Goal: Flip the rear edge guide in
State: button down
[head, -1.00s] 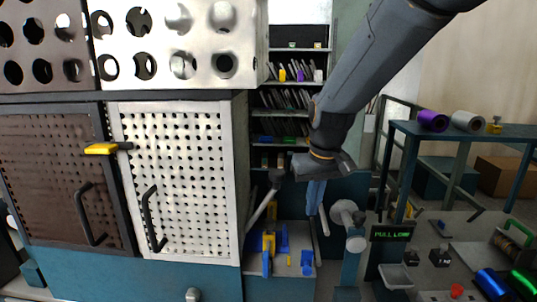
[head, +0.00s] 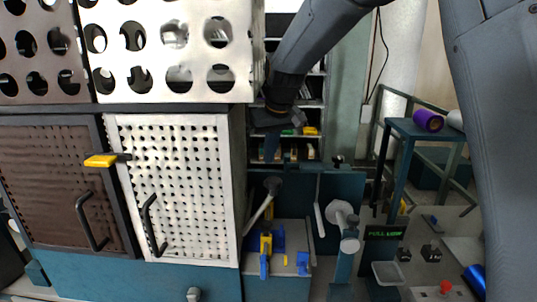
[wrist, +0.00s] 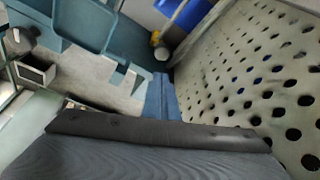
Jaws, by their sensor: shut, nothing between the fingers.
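Blue guide-like pieces with yellow parts (head: 266,244) stand on the grey bed of the low teal machine, right of the perforated doors. A smaller blue piece (head: 303,263) sits at the bed's right side. I cannot tell which piece is the rear edge guide or whether it is flipped in. My gripper (head: 271,150) is above and behind the bed, apart from these pieces, in front of the shelves. Its blue fingers point down, shut and empty; they also show in the wrist view (wrist: 162,100). Blue parts (wrist: 172,8) show at the top of the wrist view.
The white perforated door (head: 185,185) stands left of the bed and fills the wrist view's right side. A dark-knobbed lever (head: 262,208) leans over the bed's left side. A grey roller (head: 343,215) stands to the right. A teal table (head: 412,130) carries rolls.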

aim_at(266, 172)
jog(key=p+x, duration=0.2)
jog(key=x, duration=0.5)
jog(key=shift+f, duration=0.35)
